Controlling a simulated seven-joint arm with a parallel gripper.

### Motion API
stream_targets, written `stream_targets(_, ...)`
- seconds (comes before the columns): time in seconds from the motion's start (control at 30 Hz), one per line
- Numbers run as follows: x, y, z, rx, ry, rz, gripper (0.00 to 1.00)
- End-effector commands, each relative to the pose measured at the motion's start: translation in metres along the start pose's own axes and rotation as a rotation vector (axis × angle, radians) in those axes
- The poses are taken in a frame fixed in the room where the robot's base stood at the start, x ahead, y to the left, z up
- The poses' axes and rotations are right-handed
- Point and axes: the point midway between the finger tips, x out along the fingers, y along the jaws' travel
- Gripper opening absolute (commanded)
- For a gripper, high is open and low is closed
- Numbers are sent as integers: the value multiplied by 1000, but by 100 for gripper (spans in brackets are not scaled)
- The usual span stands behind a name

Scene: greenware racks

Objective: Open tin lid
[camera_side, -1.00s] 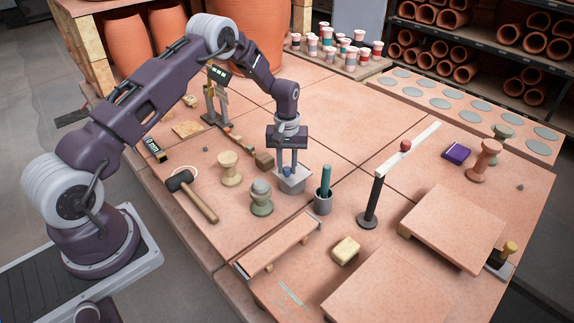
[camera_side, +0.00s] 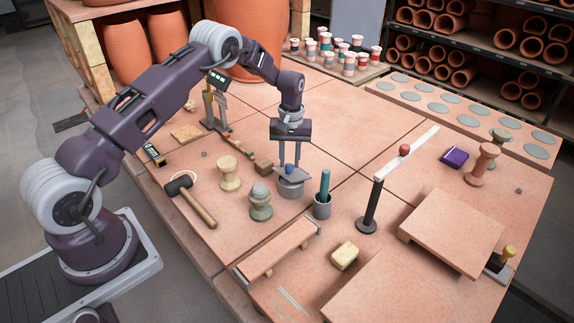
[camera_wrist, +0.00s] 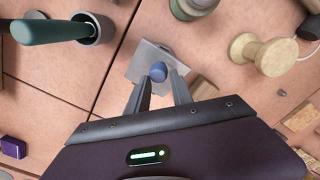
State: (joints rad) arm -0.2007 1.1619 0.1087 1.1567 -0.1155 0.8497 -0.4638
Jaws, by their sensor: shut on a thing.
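The grey square tin (camera_side: 290,190) stands on the terracotta table in the middle of the side view. Its grey lid (camera_side: 298,176) sits at the top of the tin, tilted, with one edge raised. The lid also shows in the wrist view (camera_wrist: 146,58). A small blue knob (camera_wrist: 158,72) is on the lid. My gripper (camera_side: 289,168) points down from above and is shut on the blue knob, with a finger on either side. The inside of the tin is hidden. I cannot tell whether the lid still touches the tin's rim.
A grey cup (camera_side: 322,207) with a teal-handled tool stands close to the tin's right. A grey-green turned piece (camera_side: 260,203) stands at front left, and a brown block (camera_side: 264,166) lies left. A mallet (camera_side: 191,199) and a black post (camera_side: 369,207) are farther out.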

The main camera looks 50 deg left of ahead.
Motion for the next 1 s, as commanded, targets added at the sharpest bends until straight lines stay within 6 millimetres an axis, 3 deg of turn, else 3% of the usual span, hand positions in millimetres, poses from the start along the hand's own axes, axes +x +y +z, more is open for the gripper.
stream_targets(0.03, -5, 18, -4, 4, 21, 36, 0)
stream_targets(0.1, -8, 23, -7, 6, 20, 38, 0)
stream_targets(0.6, -10, 48, -30, 8, 12, 31, 0)
stream_targets(1.0, -7, 57, -39, 7, -1, 25, 0)
